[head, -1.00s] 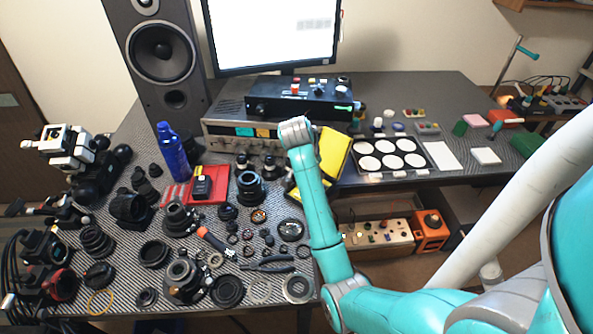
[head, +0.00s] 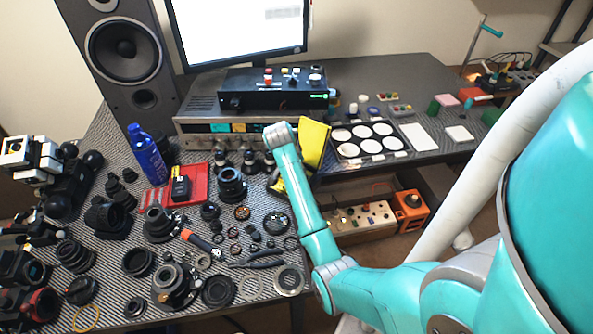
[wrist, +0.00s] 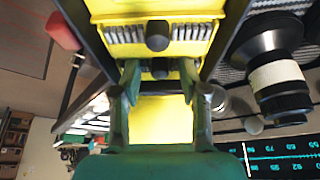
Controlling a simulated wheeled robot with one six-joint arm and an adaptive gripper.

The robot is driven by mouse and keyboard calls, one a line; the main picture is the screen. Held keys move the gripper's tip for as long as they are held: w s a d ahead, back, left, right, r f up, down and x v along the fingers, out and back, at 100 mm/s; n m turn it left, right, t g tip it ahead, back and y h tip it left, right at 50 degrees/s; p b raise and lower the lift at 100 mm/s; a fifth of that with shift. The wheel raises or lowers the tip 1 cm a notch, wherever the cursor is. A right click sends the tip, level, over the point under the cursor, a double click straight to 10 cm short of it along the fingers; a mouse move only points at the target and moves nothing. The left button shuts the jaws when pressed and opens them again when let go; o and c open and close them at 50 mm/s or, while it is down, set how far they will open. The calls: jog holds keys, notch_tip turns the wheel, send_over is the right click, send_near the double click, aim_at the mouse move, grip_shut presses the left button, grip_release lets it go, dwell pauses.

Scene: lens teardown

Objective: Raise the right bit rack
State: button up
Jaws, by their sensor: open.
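A yellow bit case with black sides (head: 313,143) stands at the desk's front edge in the head view, partly behind my arm. In the wrist view the yellow case (wrist: 160,120) fills the middle. Two rows of grey bits show near the top: one on the left (wrist: 124,34) and one on the right (wrist: 193,31), with a black knob (wrist: 157,36) between them. A second dark knob (wrist: 160,69) sits below. My gripper (wrist: 160,82) is open, its fingers apart in front of the case below the rows. The head view hides my fingertips behind my arm.
A black-and-white lens-like cylinder (wrist: 278,82) is close on the right in the wrist view. In the head view, lens parts crowd the desk left of my arm, and a tray of white discs (head: 367,140) lies to the right. A control box (head: 360,217) stands below.

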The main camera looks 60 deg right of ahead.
jog(key=shift+f, duration=0.1)
grip_shut()
jog(key=shift+d+r+y, duration=0.35)
jog(key=shift+d+y, duration=0.1)
jog(key=shift+y, duration=0.55)
jog(key=shift+d+r+y, duration=0.1)
jog(key=shift+d+y, duration=0.05)
jog(key=shift+y, duration=0.55)
jog(key=shift+d+r+y, duration=0.1)
jog(key=shift+y, duration=0.6)
grip_release()
